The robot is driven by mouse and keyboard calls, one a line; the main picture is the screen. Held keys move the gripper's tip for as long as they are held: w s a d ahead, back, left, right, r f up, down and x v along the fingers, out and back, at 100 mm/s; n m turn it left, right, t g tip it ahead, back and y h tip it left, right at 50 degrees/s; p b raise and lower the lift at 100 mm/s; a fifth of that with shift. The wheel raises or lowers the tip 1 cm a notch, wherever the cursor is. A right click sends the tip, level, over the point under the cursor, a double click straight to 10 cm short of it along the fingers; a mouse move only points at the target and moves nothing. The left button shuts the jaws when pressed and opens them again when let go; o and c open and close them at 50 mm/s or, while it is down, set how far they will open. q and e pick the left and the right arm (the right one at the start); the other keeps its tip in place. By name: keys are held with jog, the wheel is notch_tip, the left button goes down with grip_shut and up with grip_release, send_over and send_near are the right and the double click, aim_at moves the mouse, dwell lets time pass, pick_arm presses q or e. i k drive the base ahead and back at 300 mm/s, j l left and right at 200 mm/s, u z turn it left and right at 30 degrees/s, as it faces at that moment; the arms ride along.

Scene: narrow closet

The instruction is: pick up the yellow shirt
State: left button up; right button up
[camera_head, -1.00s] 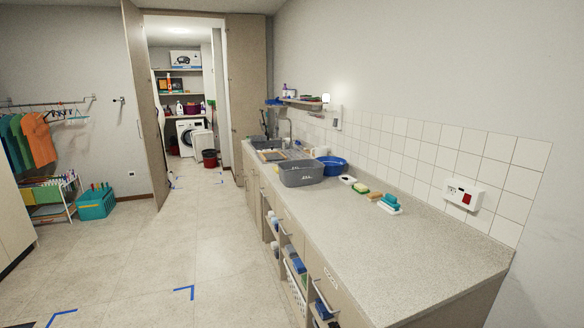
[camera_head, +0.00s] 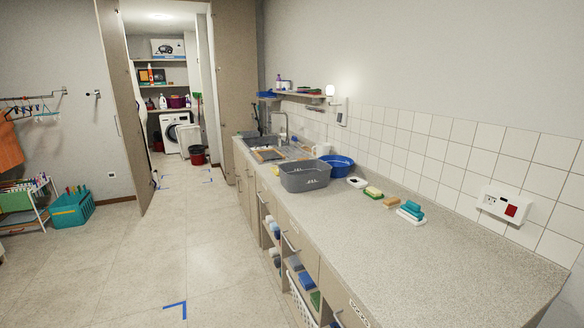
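No yellow shirt can be made out in the camera_head view. An orange garment (camera_head: 9,146) hangs at the left edge from a wall rail, cut off by the picture's edge. Several empty-looking hangers (camera_head: 40,114) hang to its right on the same rail. Neither of my grippers shows in the view.
A long counter (camera_head: 370,235) runs along the right wall with a grey basin (camera_head: 305,177) and a blue bowl (camera_head: 337,165) on it. A teal basket (camera_head: 72,209) and a white rack (camera_head: 30,207) stand at left. The tiled floor (camera_head: 130,265) is clear. An open doorway leads to a washing machine (camera_head: 172,130).

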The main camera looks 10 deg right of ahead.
aim_at(275, 170)
jog(key=i+j+z, duration=0.3)
jog(key=i+j, duration=0.15)
jog(key=i, duration=0.2)
jog(key=i+j+z, duration=0.25)
jog(key=i+j, duration=0.35)
